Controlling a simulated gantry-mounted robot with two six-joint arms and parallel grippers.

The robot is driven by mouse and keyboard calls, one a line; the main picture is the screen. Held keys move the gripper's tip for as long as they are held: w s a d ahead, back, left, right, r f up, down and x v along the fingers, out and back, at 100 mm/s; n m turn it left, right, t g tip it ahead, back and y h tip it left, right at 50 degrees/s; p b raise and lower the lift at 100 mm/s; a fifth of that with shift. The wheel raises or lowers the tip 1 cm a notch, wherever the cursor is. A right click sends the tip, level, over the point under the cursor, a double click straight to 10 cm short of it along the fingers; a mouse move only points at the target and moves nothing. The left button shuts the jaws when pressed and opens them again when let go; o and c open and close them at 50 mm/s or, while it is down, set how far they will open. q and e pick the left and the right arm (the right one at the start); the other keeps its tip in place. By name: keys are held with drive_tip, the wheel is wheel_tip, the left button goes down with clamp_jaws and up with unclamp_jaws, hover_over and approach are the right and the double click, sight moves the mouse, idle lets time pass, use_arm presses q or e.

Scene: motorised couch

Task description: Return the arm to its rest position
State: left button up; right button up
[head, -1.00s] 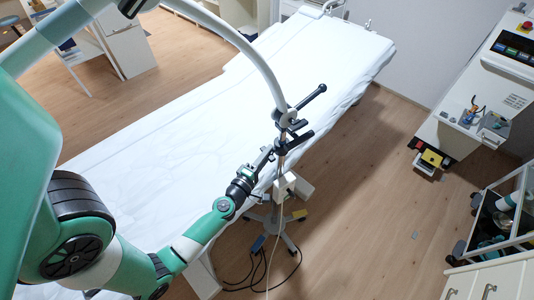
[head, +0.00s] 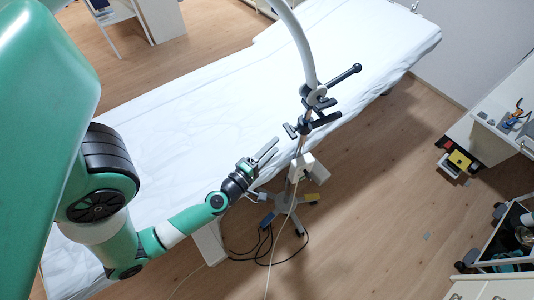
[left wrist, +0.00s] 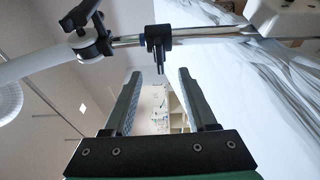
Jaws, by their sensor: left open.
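My left gripper (head: 276,148) is open and empty over the near side of the white couch (head: 220,110). In the left wrist view its two fingers (left wrist: 160,75) are spread with nothing between them. A wheeled stand carries a thin metal pole (head: 297,160) with black clamps (head: 318,97), black handles and a curved white arm (head: 292,35). The pole is just right of my fingertips and appears apart from them. In the left wrist view the metal rod (left wrist: 205,35) and a black clamp knob (left wrist: 159,48) lie beyond the fingers. My right gripper is not in view.
The stand's wheeled base (head: 283,207) and dark cables (head: 252,245) are on the wood floor. A white cart (head: 483,140) is at the right, with a shelf trolley (head: 500,245) below it. Floor between stand and carts is clear.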

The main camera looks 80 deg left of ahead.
use_arm(q)
drive_tip(key=shift+v, duration=1.4)
